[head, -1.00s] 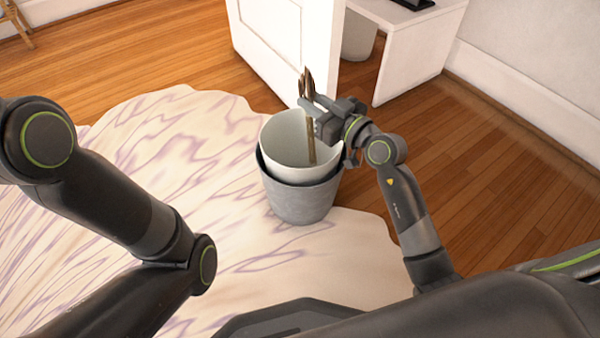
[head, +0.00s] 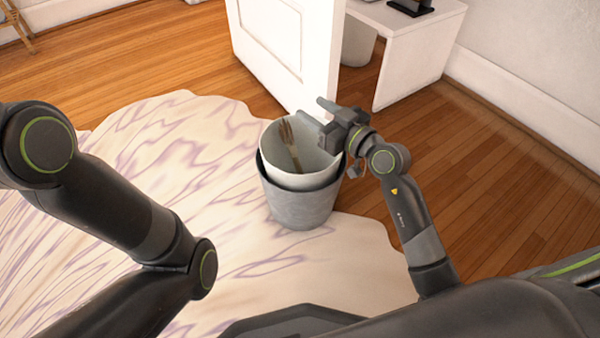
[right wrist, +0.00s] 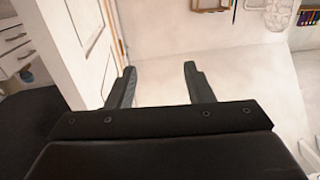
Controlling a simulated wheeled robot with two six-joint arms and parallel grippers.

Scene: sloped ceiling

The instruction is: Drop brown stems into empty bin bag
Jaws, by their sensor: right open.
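The brown stems (head: 290,146) are inside the white liner bag (head: 318,181) of the grey bin (head: 300,208). They lean against the inner wall, with their heads near the back rim. The bin stands upright at the edge of the rug. My right gripper (head: 318,117) is over the bin's back right rim, with its fingers apart and nothing between them. The right wrist view also shows its two empty, spread fingers (right wrist: 158,86). My left arm shows at the left of the head view, but its gripper is out of frame.
A white door or panel (head: 283,45) stands just behind the bin, close to my right gripper. A white desk (head: 425,45) is at the back right. A pale, purple-veined rug (head: 170,165) covers the floor left of the bin. Open wooden floor (head: 500,190) lies to the right.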

